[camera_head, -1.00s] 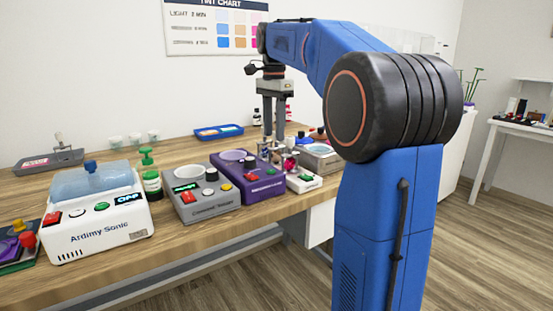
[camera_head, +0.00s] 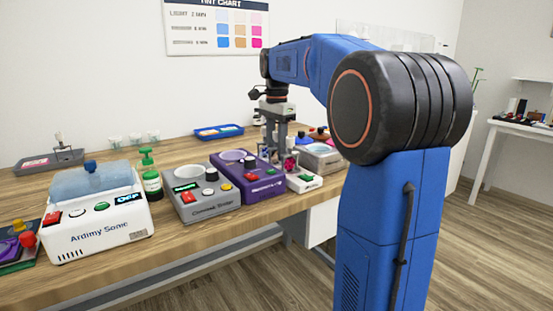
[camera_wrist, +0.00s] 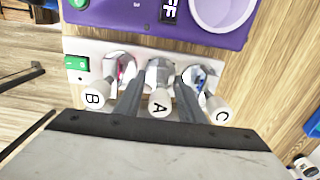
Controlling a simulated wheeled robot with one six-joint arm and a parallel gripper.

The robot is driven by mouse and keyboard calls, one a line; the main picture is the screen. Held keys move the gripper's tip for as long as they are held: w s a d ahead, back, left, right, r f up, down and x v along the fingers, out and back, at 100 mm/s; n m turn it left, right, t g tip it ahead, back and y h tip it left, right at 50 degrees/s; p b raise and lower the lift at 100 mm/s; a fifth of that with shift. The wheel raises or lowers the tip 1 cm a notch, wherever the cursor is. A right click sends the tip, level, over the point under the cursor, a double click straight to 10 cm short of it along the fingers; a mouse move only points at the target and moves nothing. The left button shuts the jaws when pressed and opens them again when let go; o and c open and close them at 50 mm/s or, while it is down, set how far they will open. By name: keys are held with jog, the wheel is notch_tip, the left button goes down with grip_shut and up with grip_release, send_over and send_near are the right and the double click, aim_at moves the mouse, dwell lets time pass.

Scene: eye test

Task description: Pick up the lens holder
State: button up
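A grey tray (camera_head: 30,164) lies at the far left of the wooden bench. A small upright metal piece (camera_head: 59,140) stands at it; this may be the lens holder, but it is too small to be sure. My gripper (camera_head: 276,146) is far to the right of it, pointing down over a small white device (camera_head: 305,182). In the wrist view the white device (camera_wrist: 88,48) has three posts with caps marked B, A and C. My gripper's two fingers (camera_wrist: 158,88) are apart, either side of the A post (camera_wrist: 159,104). Contact with the post cannot be told.
A purple device (camera_head: 262,188), a grey device (camera_head: 197,208) and a white ultrasonic cleaner (camera_head: 97,237) line the bench front. A green-capped bottle (camera_head: 151,182) stands between the last two. A blue tray (camera_head: 218,131) and small cups (camera_head: 134,138) are behind. Bare wood shows around the cups.

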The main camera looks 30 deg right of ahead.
grip_shut()
